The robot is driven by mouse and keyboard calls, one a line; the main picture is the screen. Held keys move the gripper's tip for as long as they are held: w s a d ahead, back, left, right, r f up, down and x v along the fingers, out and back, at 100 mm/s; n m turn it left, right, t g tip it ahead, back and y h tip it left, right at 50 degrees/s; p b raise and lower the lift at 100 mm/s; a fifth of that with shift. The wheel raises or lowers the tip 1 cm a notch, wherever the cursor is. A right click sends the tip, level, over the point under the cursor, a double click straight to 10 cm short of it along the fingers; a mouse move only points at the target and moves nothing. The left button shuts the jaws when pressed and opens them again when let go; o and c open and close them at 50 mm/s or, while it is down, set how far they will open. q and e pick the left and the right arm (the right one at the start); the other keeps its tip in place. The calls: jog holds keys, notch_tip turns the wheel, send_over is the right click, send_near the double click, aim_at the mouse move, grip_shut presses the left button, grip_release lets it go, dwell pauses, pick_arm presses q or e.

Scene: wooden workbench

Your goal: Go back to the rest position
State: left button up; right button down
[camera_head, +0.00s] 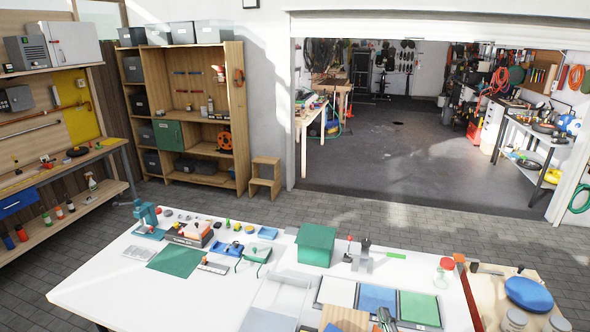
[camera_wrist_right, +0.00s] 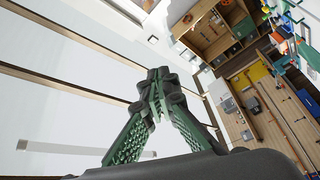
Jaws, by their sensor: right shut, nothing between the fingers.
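My right gripper (camera_head: 385,319) shows at the bottom edge of the head view, in front of the workbench's near side. Only its fingertips are in that view. In the right wrist view its green ribbed fingers (camera_wrist_right: 158,90) meet at the dark tips, shut with nothing between them. That view is tilted, with shelves and the wall panel to the right. My left gripper is in neither view. The white workbench (camera_head: 110,291) lies before me.
A green box (camera_head: 316,245) stands mid-bench. Green (camera_head: 419,308) and blue (camera_head: 377,299) panels lie near the right gripper. A teal press (camera_head: 148,218) and small parts are at the back left.

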jog(key=s+d+f+m+g+h, duration=0.2)
jog(key=d+f+m, duration=0.15)
jog(key=f, duration=0.35)
jog(key=s+d+f+m+g+h, duration=0.1)
jog(key=s+d+f+m+g, duration=0.2)
jog(key=f, duration=0.5)
jog(key=s+d+f+m+g+h, duration=0.2)
jog(key=d+f, duration=0.2)
jog(key=f, duration=0.3)
jog(key=s+d+f+m+g+y, duration=0.15)
jog(key=s+f+g, duration=0.35)
jog(key=s+f, duration=0.55)
jog(key=s+d+f+m+g+h, duration=0.1)
jog(key=s+f+m+g, duration=0.35)
jog(key=s, duration=0.85)
notch_tip(320, 180, down, 32)
jog(key=s+a+n+g+b, duration=0.1)
jog(key=s+n+g+b, duration=0.1)
jog(key=s+f+g+y+b, duration=0.1)
jog(key=s+f+b, duration=0.1)
jog(key=s+f, duration=1.9)
jog(key=shift+s+f+b, duration=0.2)
jog(key=shift+s+b, duration=0.05)
jog(key=shift+b, duration=0.05)
